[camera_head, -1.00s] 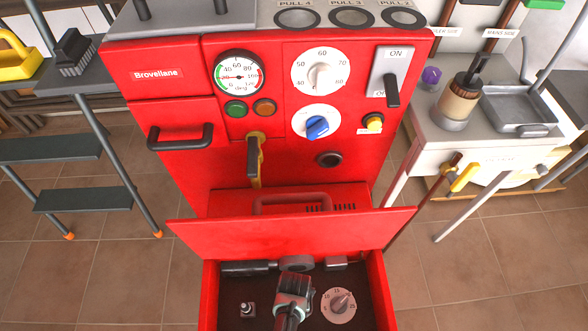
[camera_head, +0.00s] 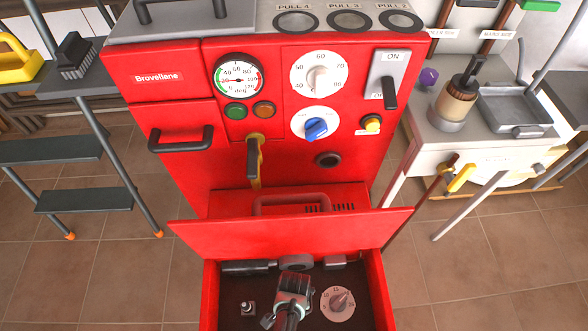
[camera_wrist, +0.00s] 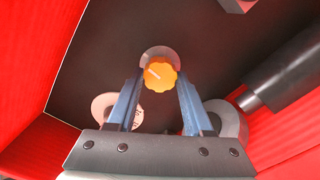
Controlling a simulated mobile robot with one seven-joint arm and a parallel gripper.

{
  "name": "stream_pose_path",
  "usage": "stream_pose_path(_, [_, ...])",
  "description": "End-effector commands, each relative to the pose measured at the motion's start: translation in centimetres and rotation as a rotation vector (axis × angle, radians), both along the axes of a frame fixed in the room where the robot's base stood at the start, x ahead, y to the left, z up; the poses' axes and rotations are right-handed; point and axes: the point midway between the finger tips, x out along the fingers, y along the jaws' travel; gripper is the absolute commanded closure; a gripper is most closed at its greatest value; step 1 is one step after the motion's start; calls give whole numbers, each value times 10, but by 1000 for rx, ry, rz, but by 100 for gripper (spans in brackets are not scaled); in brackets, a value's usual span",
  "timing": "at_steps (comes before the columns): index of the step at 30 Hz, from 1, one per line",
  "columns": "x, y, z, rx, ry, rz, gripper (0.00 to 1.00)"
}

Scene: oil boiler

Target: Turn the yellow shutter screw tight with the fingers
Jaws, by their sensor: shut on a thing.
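The yellow shutter screw (camera_wrist: 160,76) has a round knob with a wavy rim and a pale line on its face. In the wrist view it sits against a grey round part, over the dark floor of the red compartment. My gripper (camera_wrist: 160,82) has its two blue fingers on either side of the knob, shut on it. In the head view my gripper (camera_head: 293,281) reaches down into the open red compartment (camera_head: 209,300) at the bottom of the boiler. The screw is hidden there behind my gripper.
A white numbered dial (camera_head: 338,303) lies right of my gripper, and a small metal fitting (camera_head: 247,308) left. A dark cylinder (camera_head: 243,268) and a grey block (camera_head: 335,262) lie behind. Red walls close in the sides, with a red panel (camera_head: 290,232) above the back.

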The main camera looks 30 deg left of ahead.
Motion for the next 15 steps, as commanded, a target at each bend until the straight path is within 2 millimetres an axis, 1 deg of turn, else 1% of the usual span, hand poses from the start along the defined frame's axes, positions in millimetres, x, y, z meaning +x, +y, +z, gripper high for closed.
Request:
stream_pose_path(14, [-1,0,0,-1,1,-15,100])
stream_pose_path(15, [-1,0,0,-1,1,-15,45])
